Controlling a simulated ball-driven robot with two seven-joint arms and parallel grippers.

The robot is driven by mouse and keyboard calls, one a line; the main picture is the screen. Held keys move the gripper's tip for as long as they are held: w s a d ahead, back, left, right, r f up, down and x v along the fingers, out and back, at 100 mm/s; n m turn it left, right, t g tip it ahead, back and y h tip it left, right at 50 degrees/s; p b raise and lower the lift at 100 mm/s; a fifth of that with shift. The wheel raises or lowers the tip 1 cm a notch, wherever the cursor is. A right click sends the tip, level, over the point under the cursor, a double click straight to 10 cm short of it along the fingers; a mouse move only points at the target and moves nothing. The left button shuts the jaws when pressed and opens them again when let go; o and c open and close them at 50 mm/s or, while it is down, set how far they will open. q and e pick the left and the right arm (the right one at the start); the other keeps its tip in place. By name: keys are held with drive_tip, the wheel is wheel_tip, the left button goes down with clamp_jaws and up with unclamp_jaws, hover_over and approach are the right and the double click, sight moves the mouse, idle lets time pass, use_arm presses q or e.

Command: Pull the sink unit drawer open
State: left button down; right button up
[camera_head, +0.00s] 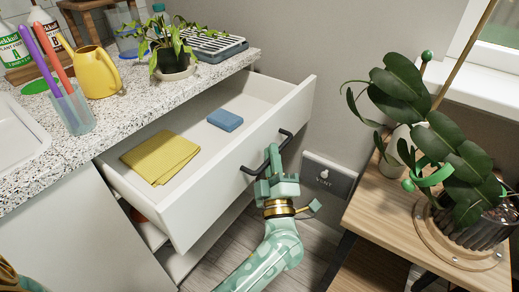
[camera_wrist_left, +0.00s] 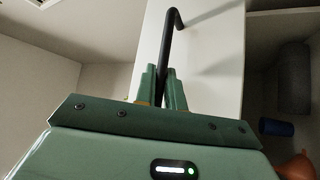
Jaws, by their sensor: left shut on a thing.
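The sink unit drawer (camera_head: 205,205) stands well out from under the speckled counter, its inside showing. A yellow folded cloth (camera_head: 160,156) and a blue sponge (camera_head: 225,120) lie in it. A black bar handle (camera_head: 286,136) runs along its white front. My left gripper (camera_head: 270,165) is at the middle of the handle, its fingers closed around the bar. In the left wrist view the fingertips (camera_wrist_left: 165,76) sit on both sides of the black handle (camera_wrist_left: 168,40), against the white drawer front (camera_wrist_left: 212,60). My right gripper is not in view.
A wooden table (camera_head: 375,215) with a leafy plant (camera_head: 465,160) stands at right. Floor shows between drawer and table.

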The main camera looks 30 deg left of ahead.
use_arm(q)
drive_tip(key=shift+s+d+f, duration=0.1)
drive_tip(key=shift+d+f, duration=0.05)
drive_tip(key=shift+d, duration=0.3)
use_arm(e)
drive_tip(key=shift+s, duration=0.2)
use_arm(q)
drive_tip(key=c, duration=1.8)
unclamp_jaws()
drive_tip(key=shift+o, duration=0.2)
